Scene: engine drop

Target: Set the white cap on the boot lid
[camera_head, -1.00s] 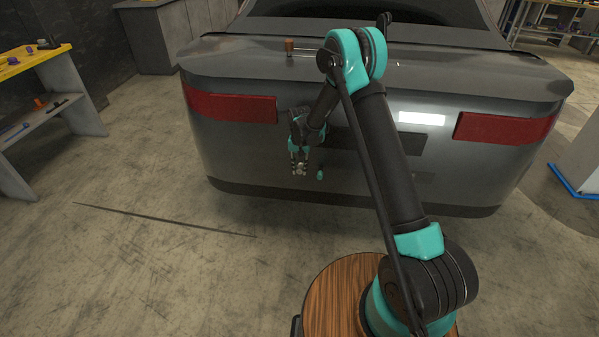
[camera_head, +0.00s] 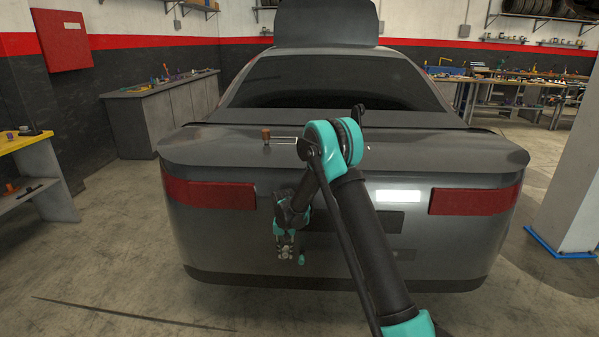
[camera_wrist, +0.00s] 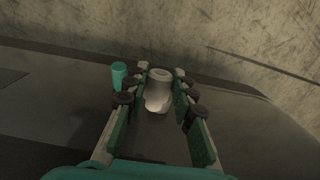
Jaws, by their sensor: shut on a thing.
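The white cap (camera_wrist: 158,92) shows between my fingers in the wrist view, pale and hollow-topped. My gripper (camera_wrist: 160,88) is shut on it. In the head view my gripper (camera_head: 285,250) hangs low, in front of the grey car's rear panel and below the boot lid (camera_head: 215,152). The cap is too small there to make out clearly. The boot lid is the broad grey surface under the rear window, and my arm hides part of its middle. A small teal piece (camera_wrist: 119,76) shows beside the left finger; I cannot tell what it belongs to.
A small brown upright piece (camera_head: 266,135) stands on the boot lid left of my arm, with a thin rod beside it. A yellow-topped bench (camera_head: 25,143) stands at left, a grey cabinet (camera_head: 165,100) behind it. A white pillar (camera_head: 572,190) stands at right. Floor at left is clear.

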